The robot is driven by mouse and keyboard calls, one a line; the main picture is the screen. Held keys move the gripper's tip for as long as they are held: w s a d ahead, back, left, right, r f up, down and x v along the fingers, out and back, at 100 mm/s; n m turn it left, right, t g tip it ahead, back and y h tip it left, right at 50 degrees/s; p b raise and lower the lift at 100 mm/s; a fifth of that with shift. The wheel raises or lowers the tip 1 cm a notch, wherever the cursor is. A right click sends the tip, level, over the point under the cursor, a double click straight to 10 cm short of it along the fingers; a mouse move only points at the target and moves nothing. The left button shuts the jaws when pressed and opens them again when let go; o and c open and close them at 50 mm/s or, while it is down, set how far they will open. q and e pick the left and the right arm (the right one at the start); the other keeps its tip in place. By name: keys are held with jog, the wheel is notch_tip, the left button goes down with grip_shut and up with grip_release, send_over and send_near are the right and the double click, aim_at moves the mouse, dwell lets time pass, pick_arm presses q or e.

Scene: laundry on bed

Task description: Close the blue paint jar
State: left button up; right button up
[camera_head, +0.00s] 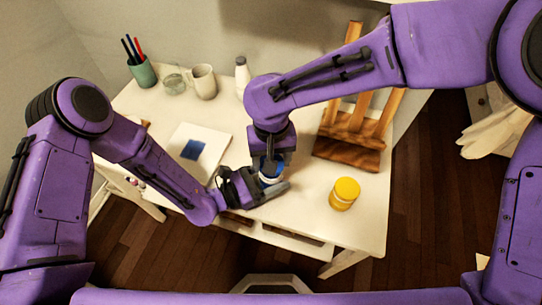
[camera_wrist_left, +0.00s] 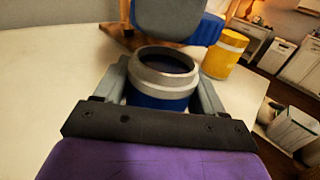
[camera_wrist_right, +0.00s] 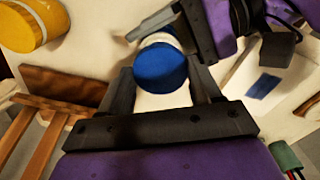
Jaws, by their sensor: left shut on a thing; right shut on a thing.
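The blue paint jar (camera_wrist_left: 160,88) is open, its silver rim and dark inside showing in the left wrist view. My left gripper (camera_head: 270,181) is shut around its sides, and the jar looks upright. My right gripper (camera_head: 270,156) is shut on the blue lid (camera_wrist_right: 160,68), coming from above. In the left wrist view the lid (camera_wrist_left: 208,30) is above and beyond the jar's mouth, apart from it, partly hidden by a grey finger. In the head view the grippers hide most of the jar and lid.
A yellow paint jar (camera_head: 344,193) stands to the right on the white table (camera_head: 310,225). A wooden easel (camera_head: 350,150) is behind it. A canvas with a blue patch (camera_head: 199,147) lies left. Mugs (camera_head: 203,81), a white bottle (camera_head: 242,75) and a pen cup (camera_head: 142,72) stand at the back.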

jog(key=shift+f, duration=0.1)
jog(key=shift+f, duration=0.8)
jog(key=shift+f, duration=0.5)
jog(key=m, duration=0.3)
jog(key=shift+m, duration=0.3)
jog(key=o, duration=1)
jog(key=shift+r, duration=2.25)
